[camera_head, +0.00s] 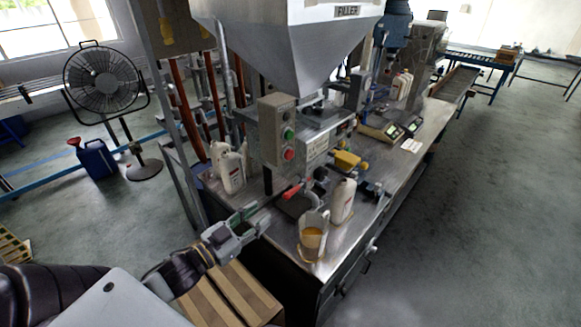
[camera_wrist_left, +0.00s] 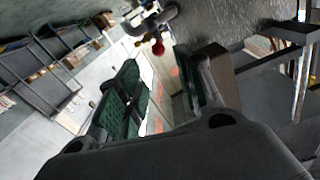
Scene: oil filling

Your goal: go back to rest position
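My left gripper (camera_head: 256,216) is at the near left edge of the steel filling bench (camera_head: 285,232), in front of the filler machine. Its two green-padded fingers stand apart with nothing between them, as the left wrist view (camera_wrist_left: 158,95) also shows. A red-tipped lever (camera_head: 291,192) on the machine is beyond the fingertips, apart from them. A clear jug of amber oil (camera_head: 312,243) stands upright on the bench to the right of the gripper. A white bottle (camera_head: 343,201) stands behind the jug. My right gripper is not in view.
A control box (camera_head: 278,130) with buttons hangs under the steel hopper (camera_head: 300,45). White bottles (camera_head: 232,172) stand at the bench's left. A fan (camera_head: 103,80) and blue can (camera_head: 97,160) stand left. The floor at right is clear.

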